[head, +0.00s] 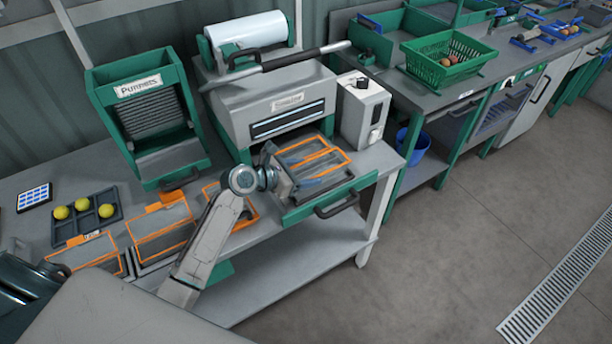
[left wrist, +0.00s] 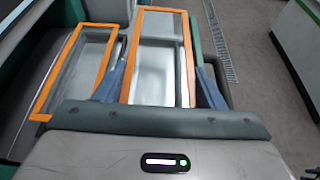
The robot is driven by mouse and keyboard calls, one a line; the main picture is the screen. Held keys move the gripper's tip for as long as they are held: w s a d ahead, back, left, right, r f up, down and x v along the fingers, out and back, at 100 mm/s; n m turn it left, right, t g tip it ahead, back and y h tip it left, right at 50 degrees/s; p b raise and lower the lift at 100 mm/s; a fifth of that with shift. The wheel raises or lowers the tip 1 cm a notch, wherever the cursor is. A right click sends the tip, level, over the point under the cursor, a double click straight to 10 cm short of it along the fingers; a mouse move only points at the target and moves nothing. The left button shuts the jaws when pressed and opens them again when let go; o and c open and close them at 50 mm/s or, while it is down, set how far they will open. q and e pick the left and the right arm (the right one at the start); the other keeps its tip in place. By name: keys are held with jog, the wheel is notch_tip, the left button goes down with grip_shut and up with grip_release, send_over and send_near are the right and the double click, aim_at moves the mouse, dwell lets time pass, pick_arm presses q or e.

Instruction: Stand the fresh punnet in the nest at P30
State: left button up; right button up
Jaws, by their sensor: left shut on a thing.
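My left gripper (head: 312,172) reaches over the pulled-out green drawer (head: 330,200) of the sealing machine. Its blue fingers are shut on a clear, shallow punnet, which shows between them in the left wrist view (left wrist: 156,72). Orange edging borders the punnet area; I cannot tell whether it belongs to the punnet or to a nest. A second orange-edged rectangle (left wrist: 78,75) lies beside it on the left. No P30 marking is legible, and I cannot tell whether the punnet touches the drawer. My right gripper is not in view.
The sealing machine (head: 270,98) stands behind the drawer, with a grey box (head: 362,112) to its right. A punnet dispenser (head: 140,85) is at the left. Orange-edged trays (head: 160,232) and a dark tray with yellow balls (head: 88,228) occupy the front bench. The floor at right is clear.

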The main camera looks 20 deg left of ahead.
aim_at(312, 176)
pick_arm(q)
jog(key=shift+w, duration=0.4)
jog(key=shift+f, duration=0.3)
notch_tip(312, 176, down, 2)
jog(key=shift+f+p, duration=0.15)
jog(key=shift+p, duration=0.25)
jog(key=shift+f, duration=0.5)
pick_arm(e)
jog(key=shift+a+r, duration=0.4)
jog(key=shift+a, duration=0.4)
pick_arm(q)
jog(key=o, duration=1)
jog(key=shift+c, duration=0.2)
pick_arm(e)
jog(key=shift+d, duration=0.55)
